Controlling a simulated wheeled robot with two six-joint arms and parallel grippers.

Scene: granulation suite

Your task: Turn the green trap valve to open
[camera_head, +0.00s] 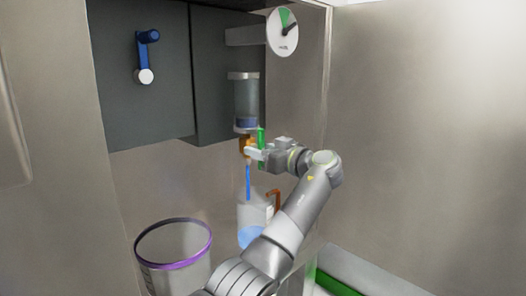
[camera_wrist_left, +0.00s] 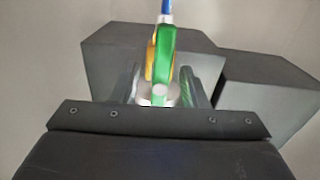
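The green trap valve handle (camera_head: 261,136) stands upright beside an orange-brown valve body (camera_head: 245,146), below a clear cylinder (camera_head: 246,100) with dark blue liquid at its bottom. My left gripper (camera_head: 256,154) reaches it from the right. In the left wrist view the green handle (camera_wrist_left: 165,55) lies between the two fingers of my left gripper (camera_wrist_left: 161,88). The fingers stand apart, with gaps visible on both sides of the handle. The yellow valve body (camera_wrist_left: 151,58) shows behind it. A thin blue stream (camera_head: 248,182) runs below the valve. My right gripper is not in view.
A jug (camera_head: 252,216) with blue liquid and a brown handle stands below the valve. A purple-rimmed bin (camera_head: 172,240) is at lower left. A round dial (camera_head: 282,32) with a green sector and a blue lever (camera_head: 146,52) are above. The right wall is bare.

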